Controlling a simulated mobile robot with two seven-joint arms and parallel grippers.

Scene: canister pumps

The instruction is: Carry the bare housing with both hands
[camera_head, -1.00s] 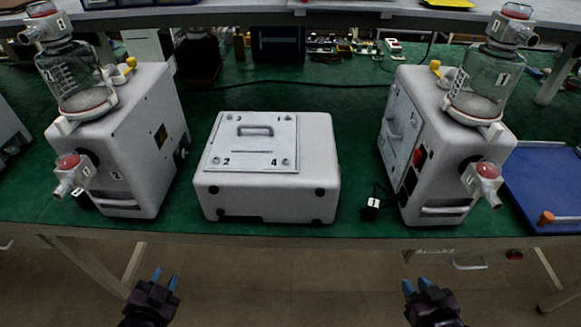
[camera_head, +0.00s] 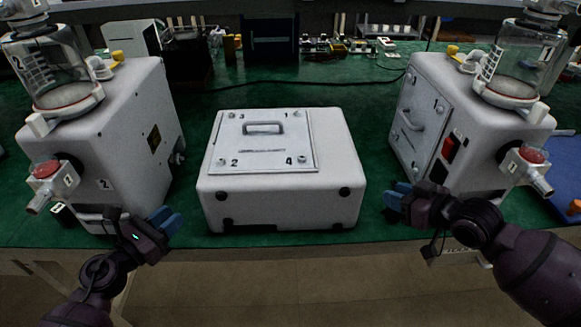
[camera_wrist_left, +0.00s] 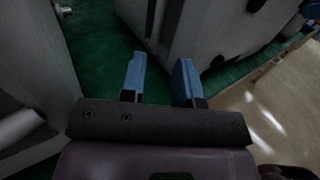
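The bare housing (camera_head: 282,195) is a white box lying on the green table between two pump units. Its top plate has a handle and the numbers 1 to 4. My left gripper (camera_head: 165,221) is off the housing's left side, near the table's front edge, apart from it. In the left wrist view the left gripper (camera_wrist_left: 160,80) has its two blue fingers spread with nothing between them, and the housing (camera_wrist_left: 200,35) rises just beyond the fingertips. My right gripper (camera_head: 395,195) is to the right of the housing, apart from it, with its blue fingers pointing left and empty.
A pump unit with a glass canister (camera_head: 95,140) stands close on the left, and another pump unit (camera_head: 470,130) stands on the right, near my right gripper. A blue tray (camera_head: 566,160) lies at the far right. Green table (camera_head: 290,97) is clear behind the housing.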

